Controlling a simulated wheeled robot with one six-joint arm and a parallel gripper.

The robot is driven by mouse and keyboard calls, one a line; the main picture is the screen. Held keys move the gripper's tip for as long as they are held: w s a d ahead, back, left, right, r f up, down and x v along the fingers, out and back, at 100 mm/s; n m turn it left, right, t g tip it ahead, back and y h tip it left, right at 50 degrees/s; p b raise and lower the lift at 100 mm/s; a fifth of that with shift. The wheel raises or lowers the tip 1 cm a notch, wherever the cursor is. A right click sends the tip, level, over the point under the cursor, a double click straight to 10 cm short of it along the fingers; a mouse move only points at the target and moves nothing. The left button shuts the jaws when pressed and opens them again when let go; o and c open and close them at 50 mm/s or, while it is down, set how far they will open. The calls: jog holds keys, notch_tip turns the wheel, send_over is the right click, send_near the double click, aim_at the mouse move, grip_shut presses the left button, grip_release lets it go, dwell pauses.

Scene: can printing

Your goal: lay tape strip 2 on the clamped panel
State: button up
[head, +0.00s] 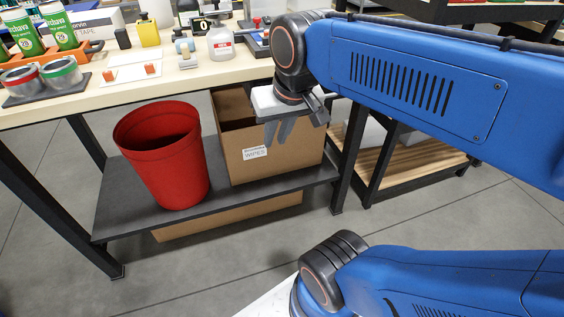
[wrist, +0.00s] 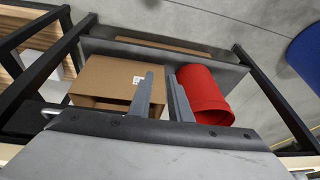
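My gripper (head: 276,142) hangs in front of the bench with its fingers pointing down, before the cardboard box under the bench top. In the wrist view its two grey fingers (wrist: 160,76) stand apart with nothing between them. A white flat plate (head: 118,75) with small orange-red blocks lies on the bench top, left of my gripper; I cannot tell whether it is the clamped panel. Two tape-like rolls, one red-rimmed (head: 19,75) and one green-rimmed (head: 61,71), sit on a dark base at the far left. I cannot make out tape strip 2.
A red bin (head: 165,160) and a cardboard box marked wipes (head: 262,155) stand on the lower shelf (head: 115,205). Cans (head: 60,28), a yellow bottle (head: 148,32) and a white bottle (head: 221,43) crowd the bench top (head: 215,73). A wooden-shelved rack (head: 410,160) stands right.

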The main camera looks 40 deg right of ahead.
jog(key=s+f+n, duration=0.2)
jog(key=s+f, duration=0.1)
jog(key=f, duration=0.2)
jog(key=shift+s+a+f+t, duration=0.3)
jog(key=shift+a+f, duration=0.05)
jog(key=shift+a, duration=0.1)
